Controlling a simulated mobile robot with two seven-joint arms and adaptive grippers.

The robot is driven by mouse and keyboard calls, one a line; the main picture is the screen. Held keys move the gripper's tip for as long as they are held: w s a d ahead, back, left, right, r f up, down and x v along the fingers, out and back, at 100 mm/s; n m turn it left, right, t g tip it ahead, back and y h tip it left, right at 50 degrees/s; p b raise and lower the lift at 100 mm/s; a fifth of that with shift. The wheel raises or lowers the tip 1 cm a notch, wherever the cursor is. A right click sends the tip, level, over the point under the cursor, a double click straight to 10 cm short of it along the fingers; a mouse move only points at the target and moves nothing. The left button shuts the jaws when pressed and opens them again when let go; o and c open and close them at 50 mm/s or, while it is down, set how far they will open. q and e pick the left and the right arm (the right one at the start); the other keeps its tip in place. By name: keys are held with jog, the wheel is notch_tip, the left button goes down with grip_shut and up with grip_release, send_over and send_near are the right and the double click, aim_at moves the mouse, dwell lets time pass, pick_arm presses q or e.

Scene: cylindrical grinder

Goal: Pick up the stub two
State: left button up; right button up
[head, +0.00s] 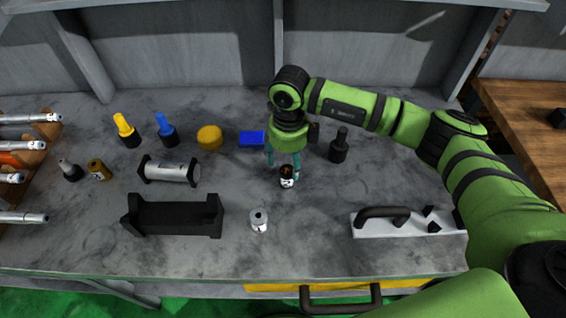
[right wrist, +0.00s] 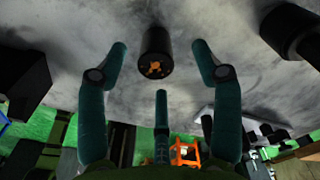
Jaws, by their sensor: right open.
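My right gripper (head: 283,160) points down over the worktop, its teal fingers apart. A small dark stub (head: 287,178) with a pale lower part stands at its fingertips. In the right wrist view the dark stub (right wrist: 156,52) has an orange mark on its end face. It lies between and just beyond the spread fingers (right wrist: 160,72), with visible gaps on both sides. A small silver stub (head: 259,220) with a dark hole on top stands apart, nearer the front edge. No label shows which one is stub two. My left gripper is not in view.
A blue block (head: 252,138), a yellow round piece (head: 210,137) and a dark knobbed piece (head: 339,146) stand near my right gripper. A black cradle (head: 174,216) and a silver cylinder (head: 170,171) lie left. A white plate with a handle (head: 397,223) lies right. The front middle is mostly clear.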

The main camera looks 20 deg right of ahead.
aim_at(288, 172)
jog(key=f+p, duration=0.1)
jog(key=s+f+p, duration=0.1)
jog(key=f, duration=0.1)
jog(key=shift+s+a, duration=0.15)
jog(key=shift+a, duration=0.05)
notch_tip(288, 172, down, 2)
jog(key=shift+f, duration=0.1)
jog(key=shift+w+f, duration=0.25)
grip_shut()
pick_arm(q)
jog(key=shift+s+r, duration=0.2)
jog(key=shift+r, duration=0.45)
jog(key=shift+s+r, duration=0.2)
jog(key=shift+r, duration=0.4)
pick_arm(e)
jog(key=shift+r, duration=0.1)
